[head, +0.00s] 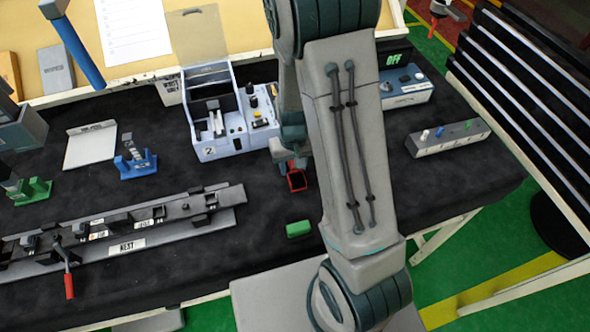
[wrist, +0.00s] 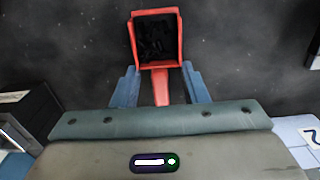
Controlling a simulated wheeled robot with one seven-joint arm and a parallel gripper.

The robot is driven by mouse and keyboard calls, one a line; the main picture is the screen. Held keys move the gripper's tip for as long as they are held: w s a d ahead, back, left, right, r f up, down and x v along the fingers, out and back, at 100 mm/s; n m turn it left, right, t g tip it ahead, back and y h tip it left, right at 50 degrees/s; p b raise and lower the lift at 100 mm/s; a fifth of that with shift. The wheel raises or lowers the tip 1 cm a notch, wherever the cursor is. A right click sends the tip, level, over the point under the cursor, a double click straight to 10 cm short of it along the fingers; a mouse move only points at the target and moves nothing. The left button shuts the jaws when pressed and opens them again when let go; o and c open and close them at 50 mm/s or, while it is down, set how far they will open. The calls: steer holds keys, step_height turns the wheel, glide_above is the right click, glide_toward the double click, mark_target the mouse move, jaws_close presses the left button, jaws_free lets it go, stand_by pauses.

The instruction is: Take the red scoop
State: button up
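The red scoop (wrist: 158,84) shows in the wrist view with its square, dark-looking bowl at the top and its short handle pointing toward my gripper (wrist: 159,72). My two blue-grey fingers stand apart, one on each side of the handle, with visible gaps between them and it. In the head view the scoop (head: 297,181) is a small red open box on the black table top, just below my gripper (head: 291,164). My arm hides part of the gripper there. I cannot tell the exact height of the fingers above the table.
A pale blue machine marked 2 (head: 221,140) stands close behind and left of the scoop. A green block (head: 298,229) lies nearer the front edge. A long grey rail fixture (head: 130,233) is at left. A grey switch box (head: 448,138) is at right. Bare black table surrounds the scoop.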

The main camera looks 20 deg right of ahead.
jaws_close()
